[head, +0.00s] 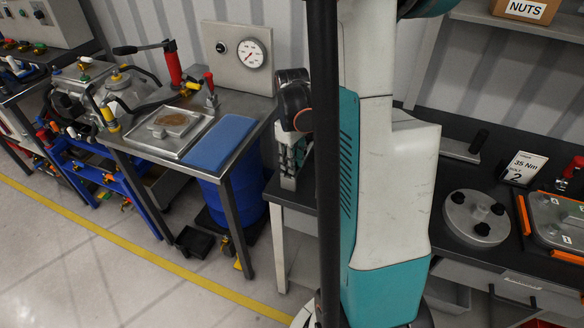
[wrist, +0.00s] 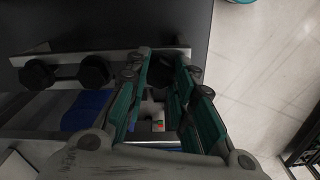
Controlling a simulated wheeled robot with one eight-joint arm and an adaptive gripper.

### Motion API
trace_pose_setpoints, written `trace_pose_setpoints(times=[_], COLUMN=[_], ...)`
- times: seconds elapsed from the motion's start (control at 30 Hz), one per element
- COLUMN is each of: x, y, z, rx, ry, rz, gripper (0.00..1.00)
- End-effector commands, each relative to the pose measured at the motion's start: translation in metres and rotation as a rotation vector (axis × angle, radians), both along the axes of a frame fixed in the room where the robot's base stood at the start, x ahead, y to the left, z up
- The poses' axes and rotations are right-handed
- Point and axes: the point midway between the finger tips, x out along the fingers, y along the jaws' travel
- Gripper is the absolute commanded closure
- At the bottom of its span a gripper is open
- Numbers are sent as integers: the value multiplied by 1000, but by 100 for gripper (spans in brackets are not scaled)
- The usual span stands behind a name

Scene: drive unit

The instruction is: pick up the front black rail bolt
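A grey metal rail (wrist: 125,60) crosses the upper left of the wrist view. Two black rail bolts stand on it, one at its left end (wrist: 38,75) and one nearer my fingers (wrist: 95,70). My gripper (wrist: 162,70) has its teal fingers apart over the right end of the rail. A dark shape lies between the fingertips, possibly another bolt; contact is unclear. In the head view my gripper (head: 290,160) hangs at the bench's left end, partly hidden. One end of a rail (head: 460,150) with a black bolt (head: 478,141) shows right of my arm; my arm hides the part between.
On the dark bench (head: 450,178) stand a round metal flange with black knobs (head: 477,218), a "35 Nm" card (head: 524,168) and an orange-edged tray (head: 525,215). A steel table with a blue mat (head: 220,143) stands left. Open floor shows at the wrist view's right.

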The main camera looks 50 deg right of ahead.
Motion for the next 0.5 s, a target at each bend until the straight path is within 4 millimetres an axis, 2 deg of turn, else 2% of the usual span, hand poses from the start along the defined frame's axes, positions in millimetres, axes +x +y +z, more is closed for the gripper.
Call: trace_pose_setpoints(times=[0.33, 0.5], x=[0, 0], y=[0, 0], z=[3, 17], rx=[0, 0], ry=[0, 0], rz=[0, 0], gripper=[100, 100])
